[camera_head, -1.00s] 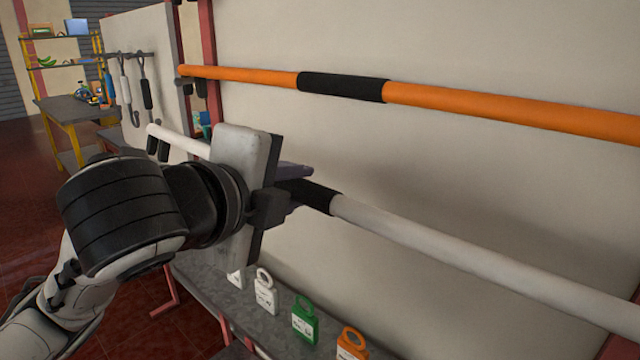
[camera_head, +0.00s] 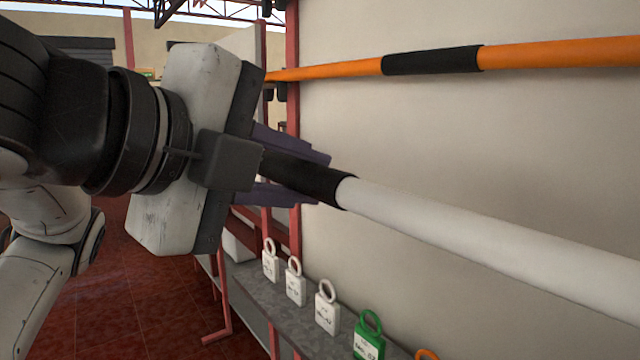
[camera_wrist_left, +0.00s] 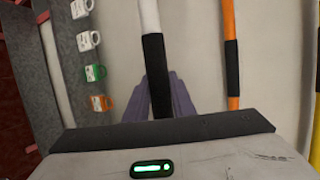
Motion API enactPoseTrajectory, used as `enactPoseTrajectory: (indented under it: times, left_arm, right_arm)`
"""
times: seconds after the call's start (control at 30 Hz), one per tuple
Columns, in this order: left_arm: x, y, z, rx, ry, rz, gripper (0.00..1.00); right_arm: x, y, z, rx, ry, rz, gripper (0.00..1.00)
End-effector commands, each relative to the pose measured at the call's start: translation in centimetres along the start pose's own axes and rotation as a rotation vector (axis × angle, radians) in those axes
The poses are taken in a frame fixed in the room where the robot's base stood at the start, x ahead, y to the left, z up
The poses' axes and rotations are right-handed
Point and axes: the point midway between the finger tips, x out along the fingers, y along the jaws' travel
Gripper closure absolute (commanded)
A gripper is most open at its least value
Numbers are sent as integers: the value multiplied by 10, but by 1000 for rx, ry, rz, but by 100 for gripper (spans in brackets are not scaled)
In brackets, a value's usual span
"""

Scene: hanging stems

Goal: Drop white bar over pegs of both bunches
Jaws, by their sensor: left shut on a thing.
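The white bar (camera_head: 480,235) has a black grip sleeve and runs from the middle of the head view to the right edge, sloping down to the right. My left gripper (camera_head: 318,180) has its purple fingers shut around the black sleeve. The white bar (camera_wrist_left: 149,15) also shows in the left wrist view, with its sleeve between the fingers. The bar's far left end is hidden behind my gripper, and its right end is out of frame. No bunches show clearly. My right gripper is not in view.
An orange bar (camera_head: 560,52) with a black sleeve runs along the pale wall above the white bar. Dark pegs (camera_head: 276,93) show near its left end. Below, a grey ledge (camera_head: 290,318) carries several ringed tags, white, green (camera_head: 369,338) and orange. Red floor lies left.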

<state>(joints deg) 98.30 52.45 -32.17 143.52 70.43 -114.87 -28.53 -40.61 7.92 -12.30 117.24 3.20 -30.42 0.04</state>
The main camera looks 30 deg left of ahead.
Motion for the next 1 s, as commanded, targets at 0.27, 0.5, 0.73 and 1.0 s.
enactPoseTrajectory:
  times: [0.27, 0.5, 0.73, 1.0]
  left_arm:
    - [-2, 0, 1, -1, 1, -3, 100]
    - [-7, 1, 2, -2, -1, -6, 100]
    - [-22, 7, 7, -1, -1, -7, 100]
    - [-40, 14, 13, -2, -1, -7, 100]
  right_arm:
    - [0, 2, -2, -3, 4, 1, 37]
    - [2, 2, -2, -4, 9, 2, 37]
    - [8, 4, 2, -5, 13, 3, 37]
    - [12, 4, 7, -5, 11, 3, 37]
